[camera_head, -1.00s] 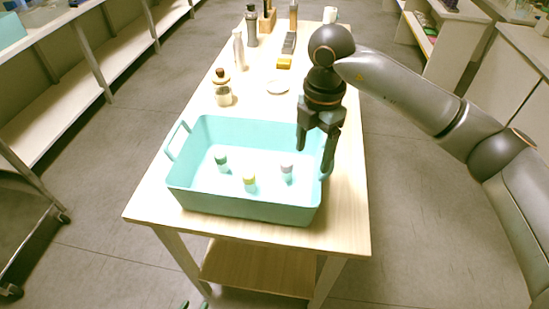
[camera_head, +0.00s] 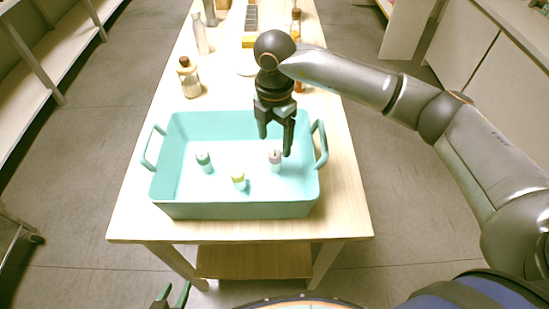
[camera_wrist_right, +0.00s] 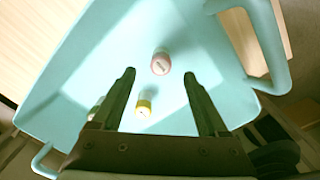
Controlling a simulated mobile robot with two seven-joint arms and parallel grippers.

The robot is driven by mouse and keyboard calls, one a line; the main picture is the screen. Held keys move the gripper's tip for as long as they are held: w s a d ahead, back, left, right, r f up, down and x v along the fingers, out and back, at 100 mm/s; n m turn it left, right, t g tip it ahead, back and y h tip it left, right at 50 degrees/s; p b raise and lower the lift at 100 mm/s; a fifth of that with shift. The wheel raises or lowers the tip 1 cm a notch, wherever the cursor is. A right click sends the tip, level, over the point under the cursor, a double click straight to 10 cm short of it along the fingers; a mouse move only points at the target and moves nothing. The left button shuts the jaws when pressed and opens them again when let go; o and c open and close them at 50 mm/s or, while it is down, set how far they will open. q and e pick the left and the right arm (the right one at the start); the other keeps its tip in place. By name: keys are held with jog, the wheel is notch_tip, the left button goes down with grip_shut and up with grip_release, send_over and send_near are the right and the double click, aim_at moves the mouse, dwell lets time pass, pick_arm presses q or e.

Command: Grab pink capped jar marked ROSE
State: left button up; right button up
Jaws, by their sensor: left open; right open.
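The pink-capped jar (camera_head: 275,160) stands upright in the teal basket (camera_head: 240,210), right of the other two jars. Its pink cap (camera_wrist_right: 161,63) shows dark lettering too small to read in the right wrist view. My right gripper (camera_head: 276,142) is open and empty, pointing down just above the pink-capped jar. In the right wrist view the jar lies ahead of and between the open fingers (camera_wrist_right: 160,88). My left gripper (camera_head: 172,294) is low at the bottom edge of the head view, open and empty, away from the table.
A green-capped jar (camera_head: 204,162) and a yellow-capped jar (camera_head: 238,179) stand left of the pink one in the basket. The basket's walls and side handles (camera_head: 320,145) surround them.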

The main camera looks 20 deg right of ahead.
aim_at(275, 153)
jog(key=shift+f, duration=2.8)
jog(key=shift+c, duration=0.4)
grip_shut()
